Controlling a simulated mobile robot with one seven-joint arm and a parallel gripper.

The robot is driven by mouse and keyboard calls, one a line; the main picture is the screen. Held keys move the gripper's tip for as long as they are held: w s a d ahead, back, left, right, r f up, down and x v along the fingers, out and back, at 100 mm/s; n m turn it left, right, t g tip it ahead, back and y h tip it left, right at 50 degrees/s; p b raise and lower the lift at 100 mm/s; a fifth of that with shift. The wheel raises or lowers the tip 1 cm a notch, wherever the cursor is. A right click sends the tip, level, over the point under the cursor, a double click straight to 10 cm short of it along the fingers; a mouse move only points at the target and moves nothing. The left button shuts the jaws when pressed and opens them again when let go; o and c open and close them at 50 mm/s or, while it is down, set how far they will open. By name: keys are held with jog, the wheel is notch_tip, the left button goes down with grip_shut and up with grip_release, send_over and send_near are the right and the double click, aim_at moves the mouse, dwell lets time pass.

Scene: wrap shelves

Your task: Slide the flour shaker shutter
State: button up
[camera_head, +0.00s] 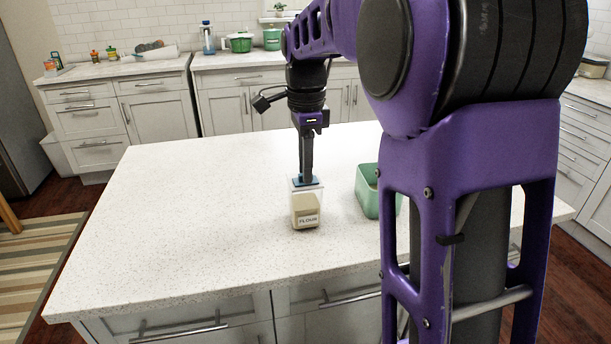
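The flour shaker (306,207) stands upright on the white island counter. It is a clear box with tan flour low inside, a label reading FLOUR and a blue top. My gripper (307,178) points straight down at the blue top, and its fingertips meet or overlap it in this view. I cannot tell whether the fingers touch the shutter or are open or shut, as they show edge-on as one dark bar. The shutter itself is too small to make out apart from the blue top.
A green container (368,192) stands right of the shaker, partly hidden by my purple arm. The island counter (190,210) is clear to the left. Back counters hold a green pot (240,43), a blue bottle (208,38) and several small items.

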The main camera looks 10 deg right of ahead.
jog(key=c, duration=0.4)
jog(key=shift+s, duration=0.35)
jog(key=o, duration=0.5)
jog(key=shift+r, duration=0.1)
notch_tip(320, 180, up, 7)
jog(key=p, duration=0.7)
